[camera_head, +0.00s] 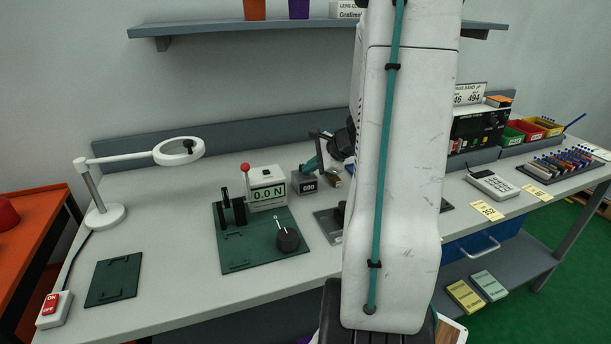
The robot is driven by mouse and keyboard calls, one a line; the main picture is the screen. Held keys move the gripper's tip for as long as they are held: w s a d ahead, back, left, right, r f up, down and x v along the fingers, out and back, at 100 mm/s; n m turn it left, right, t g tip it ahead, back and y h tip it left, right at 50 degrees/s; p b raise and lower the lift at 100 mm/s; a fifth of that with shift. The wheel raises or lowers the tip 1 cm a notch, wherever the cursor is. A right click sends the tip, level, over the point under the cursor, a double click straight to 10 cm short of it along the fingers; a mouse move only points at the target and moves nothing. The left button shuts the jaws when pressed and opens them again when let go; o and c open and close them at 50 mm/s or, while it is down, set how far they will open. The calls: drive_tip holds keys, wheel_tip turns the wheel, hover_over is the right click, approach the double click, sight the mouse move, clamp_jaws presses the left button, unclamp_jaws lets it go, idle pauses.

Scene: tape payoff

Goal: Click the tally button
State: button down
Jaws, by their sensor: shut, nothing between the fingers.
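The tally counter (305,184) is a small dark grey box with a "000"-like display, standing on the bench right of the white force gauge. My gripper (312,165) shows small and partly hidden behind my own white arm. Its teal fingertips are shut and empty, close above the top of the tally counter. The tally button is hidden or too small to make out, and I cannot tell whether the fingertips touch it.
A magnifier lamp (178,152) stands left. A calculator (492,184) and coloured bins (525,130) are right. My arm blocks the bench middle.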

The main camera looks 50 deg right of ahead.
sight(310, 176)
drive_tip(key=shift+f, duration=0.2)
drive_tip(key=shift+r, duration=0.1)
idle(0.4)
drive_tip(key=shift+r, duration=0.8)
drive_tip(key=shift+r, duration=0.1)
drive_tip(key=shift+r, duration=2.4)
